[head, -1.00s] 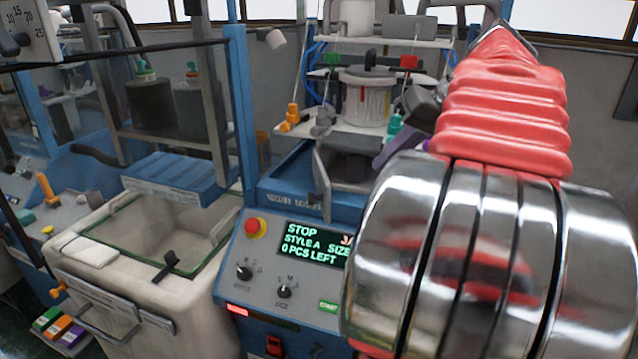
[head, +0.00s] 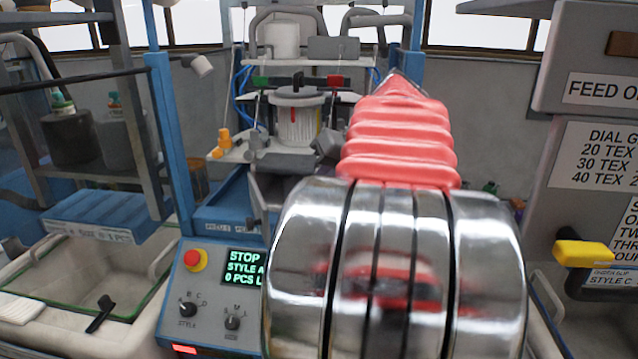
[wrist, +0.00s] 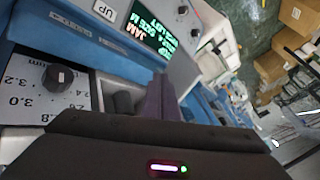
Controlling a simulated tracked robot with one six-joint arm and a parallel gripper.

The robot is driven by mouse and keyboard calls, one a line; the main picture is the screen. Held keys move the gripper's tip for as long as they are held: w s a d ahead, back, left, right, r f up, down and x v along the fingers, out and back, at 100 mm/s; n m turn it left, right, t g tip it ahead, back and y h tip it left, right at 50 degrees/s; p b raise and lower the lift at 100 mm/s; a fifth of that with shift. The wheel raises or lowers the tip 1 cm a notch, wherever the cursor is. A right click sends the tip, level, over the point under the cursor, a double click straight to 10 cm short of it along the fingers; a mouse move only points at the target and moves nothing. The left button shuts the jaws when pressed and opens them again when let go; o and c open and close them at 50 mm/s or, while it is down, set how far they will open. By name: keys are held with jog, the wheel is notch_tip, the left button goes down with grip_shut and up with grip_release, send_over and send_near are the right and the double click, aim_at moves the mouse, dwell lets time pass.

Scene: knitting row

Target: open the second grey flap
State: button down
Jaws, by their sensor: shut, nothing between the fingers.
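A grey flap (head: 258,202) stands upright on the front of the blue knitting machine in the head view, left of my arm. I cannot tell whether it is the second one; other flaps may be hidden by my silver and red arm. In the wrist view my gripper (wrist: 160,98) shows as purple fingers close together, shut and empty, above the dark gripper body. They are beside a grey block-like part (wrist: 123,103) and in front of a blue machine edge. I cannot tell whether they touch it. In the head view my arm hides the fingers.
The control panel (head: 205,262) with a STOP screen and knobs is left of my arm. A white bin (head: 130,270) stands further left. A grey cabinet (head: 555,200) with a yellow handle (head: 583,252) is at right. The wrist view shows a dial (wrist: 60,78) close by.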

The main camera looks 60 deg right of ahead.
jog(key=w+a+f, duration=0.3)
jog(key=w+a, duration=0.1)
jog(key=w, duration=0.1)
jog(key=shift+f, duration=0.35)
dwell(0.3)
jog(key=shift+s+a, duration=0.1)
